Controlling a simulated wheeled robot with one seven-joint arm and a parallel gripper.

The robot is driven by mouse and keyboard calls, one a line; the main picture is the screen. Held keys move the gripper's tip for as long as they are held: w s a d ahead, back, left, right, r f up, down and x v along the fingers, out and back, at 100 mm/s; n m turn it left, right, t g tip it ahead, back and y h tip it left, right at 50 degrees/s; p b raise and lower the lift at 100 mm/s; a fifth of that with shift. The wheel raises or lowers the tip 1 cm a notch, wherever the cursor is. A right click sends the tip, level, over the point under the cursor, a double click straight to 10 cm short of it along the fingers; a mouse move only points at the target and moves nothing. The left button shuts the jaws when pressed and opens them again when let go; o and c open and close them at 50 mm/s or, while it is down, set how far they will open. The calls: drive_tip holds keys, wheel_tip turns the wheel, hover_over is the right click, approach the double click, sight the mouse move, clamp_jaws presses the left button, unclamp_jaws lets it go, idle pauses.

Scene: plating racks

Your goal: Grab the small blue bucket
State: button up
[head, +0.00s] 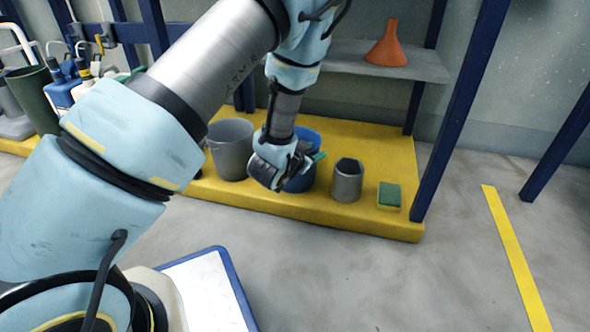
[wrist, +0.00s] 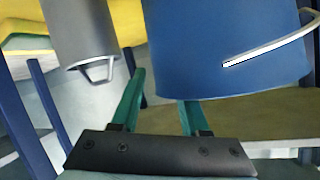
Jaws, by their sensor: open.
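The small blue bucket (head: 308,178) stands on the yellow platform, partly hidden behind my gripper in the head view. In the wrist view the blue bucket (wrist: 225,45) fills the upper right, with a pale handle across its side. My gripper (wrist: 162,90) is open, its two green fingers pointing at the bucket's edge. The left finger shows just left of the bucket's side. The right finger's tip is hidden by the bucket wall; I cannot tell whether either finger touches it. In the head view my gripper (head: 316,157) is at the bucket's top.
A grey bucket (head: 230,152) stands left of the blue one. A grey jug (head: 347,182) and a green sponge (head: 389,195) stand to its right. An orange funnel (head: 388,46) sits on the shelf above.

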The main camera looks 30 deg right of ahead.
drive_tip(key=c, duration=0.7)
clamp_jaws()
drive_tip(key=shift+f, duration=0.1)
idle(0.5)
